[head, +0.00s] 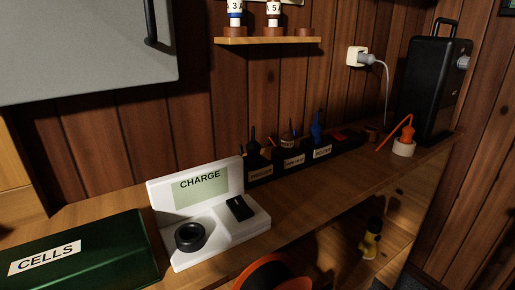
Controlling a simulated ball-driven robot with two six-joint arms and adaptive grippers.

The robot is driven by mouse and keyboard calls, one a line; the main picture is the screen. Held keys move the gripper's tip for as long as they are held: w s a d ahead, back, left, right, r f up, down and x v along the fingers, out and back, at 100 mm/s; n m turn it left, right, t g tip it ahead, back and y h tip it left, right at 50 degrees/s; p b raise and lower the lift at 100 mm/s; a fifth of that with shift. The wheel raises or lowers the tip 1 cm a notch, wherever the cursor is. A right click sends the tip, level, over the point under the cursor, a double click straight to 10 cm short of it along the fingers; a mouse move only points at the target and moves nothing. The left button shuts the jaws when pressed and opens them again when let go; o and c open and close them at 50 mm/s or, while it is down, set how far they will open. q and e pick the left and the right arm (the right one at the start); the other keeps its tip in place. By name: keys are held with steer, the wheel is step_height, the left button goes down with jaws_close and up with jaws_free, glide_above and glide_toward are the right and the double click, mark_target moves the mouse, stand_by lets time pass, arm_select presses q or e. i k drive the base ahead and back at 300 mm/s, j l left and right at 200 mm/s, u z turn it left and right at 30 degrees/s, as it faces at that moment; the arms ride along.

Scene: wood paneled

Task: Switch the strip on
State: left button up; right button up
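I cannot clearly make out a power strip or its switch. A long black holder (343,152) with several pale labels runs along the back of the counter and holds tools. A small red item (338,136) shows near its far end; I cannot tell what it is. A white wall socket (355,56) has a grey plug (367,59) in it, and its pale cord hangs down behind the counter items. Neither of my grippers is in view.
A white CHARGE station (225,245) with a black ring (189,237) stands in front, beside a green CELLS box (110,260). A black case (425,90) and an orange-topped white pot (403,148) stand far right. A wall shelf (268,41) hangs above. Bare counter lies right of the station.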

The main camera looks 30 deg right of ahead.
mark_target(334, 133)
steer(key=l+z, duration=0.1)
steer(key=z, duration=1.25)
steer(key=l+z, duration=0.25)
steer(key=l, duration=0.2)
